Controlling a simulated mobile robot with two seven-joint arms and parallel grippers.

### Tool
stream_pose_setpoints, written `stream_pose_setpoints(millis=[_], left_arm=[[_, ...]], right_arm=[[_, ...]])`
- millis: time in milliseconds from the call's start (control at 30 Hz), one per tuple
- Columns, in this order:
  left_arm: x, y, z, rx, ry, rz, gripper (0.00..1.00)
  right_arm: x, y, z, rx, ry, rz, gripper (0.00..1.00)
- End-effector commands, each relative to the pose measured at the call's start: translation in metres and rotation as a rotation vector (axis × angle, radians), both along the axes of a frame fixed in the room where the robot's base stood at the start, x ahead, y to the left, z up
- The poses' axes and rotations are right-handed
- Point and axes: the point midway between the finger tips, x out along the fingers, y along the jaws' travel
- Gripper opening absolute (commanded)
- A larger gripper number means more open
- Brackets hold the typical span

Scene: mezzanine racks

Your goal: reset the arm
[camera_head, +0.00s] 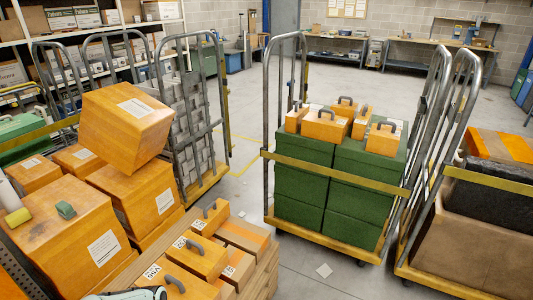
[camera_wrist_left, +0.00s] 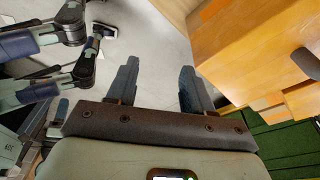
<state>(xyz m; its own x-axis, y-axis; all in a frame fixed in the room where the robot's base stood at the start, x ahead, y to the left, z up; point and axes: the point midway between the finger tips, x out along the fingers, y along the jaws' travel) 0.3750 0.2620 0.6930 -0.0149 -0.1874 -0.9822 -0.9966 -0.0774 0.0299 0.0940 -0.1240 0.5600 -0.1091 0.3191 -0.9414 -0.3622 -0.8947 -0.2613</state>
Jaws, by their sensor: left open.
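My left gripper (camera_wrist_left: 158,68) shows in the left wrist view with its two dark fingers wide apart. Nothing is between the fingers; grey floor shows beyond the gap. Orange boxes (camera_wrist_left: 245,45) stand to the right of the fingers, with no visible contact. In the head view, a pale part of my own arm shows at the bottom edge, beside the small orange cases (camera_head: 195,255) with grey handles; its fingers are hidden there. My right gripper cannot be made out in either view.
Large orange boxes (camera_head: 140,195) are stacked at the left, the top one tilted. A wheeled cage cart (camera_head: 335,175) with green crates (camera_head: 303,185) and orange cases stands at centre right. Another cart (camera_head: 440,285) is at the right edge. Floor is free between and behind the carts.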

Motion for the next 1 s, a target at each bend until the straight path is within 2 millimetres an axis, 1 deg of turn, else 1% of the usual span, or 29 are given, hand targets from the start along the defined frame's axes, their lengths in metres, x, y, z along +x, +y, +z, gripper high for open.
stream_pose_setpoints(millis=[33,67,100,167,200,233,267,300,400,500,600,700,1000], left_arm=[[-0.020,-0.021,-0.019,-0.037,0.045,0.120,0.51],[-0.031,-0.032,-0.030,-0.054,0.070,0.208,0.51],[-0.047,-0.047,-0.043,-0.078,0.106,0.331,0.51],[-0.075,-0.069,-0.061,-0.104,0.168,0.528,0.51],[-0.094,-0.082,-0.071,-0.114,0.213,0.663,0.51],[-0.110,-0.092,-0.077,-0.119,0.249,0.766,0.51],[-0.125,-0.100,-0.082,-0.119,0.282,0.868,0.51],[-0.145,-0.109,-0.086,-0.117,0.326,1.001,0.51],[-0.192,-0.126,-0.091,-0.087,0.421,1.305,0.51],[-0.228,-0.134,-0.090,-0.047,0.481,1.539,0.51],[-0.250,-0.137,-0.087,-0.016,0.511,1.691,0.51],[-0.260,-0.138,-0.086,-0.002,0.520,1.764,0.51],[-0.261,-0.138,-0.086,0.001,0.521,1.780,0.51]], right_arm=[[0.003,0.000,0.007,0.000,-0.004,0.001,0.46],[0.003,0.000,0.010,0.000,-0.004,0.001,0.46],[0.005,0.000,0.013,0.000,-0.006,0.000,0.46],[0.007,0.000,0.019,0.001,-0.007,0.001,0.46],[0.008,0.000,0.022,0.001,-0.008,0.000,0.46],[0.009,0.000,0.025,0.000,-0.009,0.001,0.46],[0.010,0.000,0.028,0.001,-0.011,0.001,0.46],[0.012,0.000,0.031,0.000,-0.012,0.000,0.46],[0.015,0.000,0.039,0.001,-0.017,0.000,0.46],[0.018,0.000,0.044,0.001,-0.021,0.000,0.46],[0.020,0.000,0.047,0.000,-0.021,0.000,0.46],[0.020,0.000,0.048,0.000,-0.022,0.000,0.46],[0.020,0.000,0.047,0.000,-0.021,0.000,0.46]])
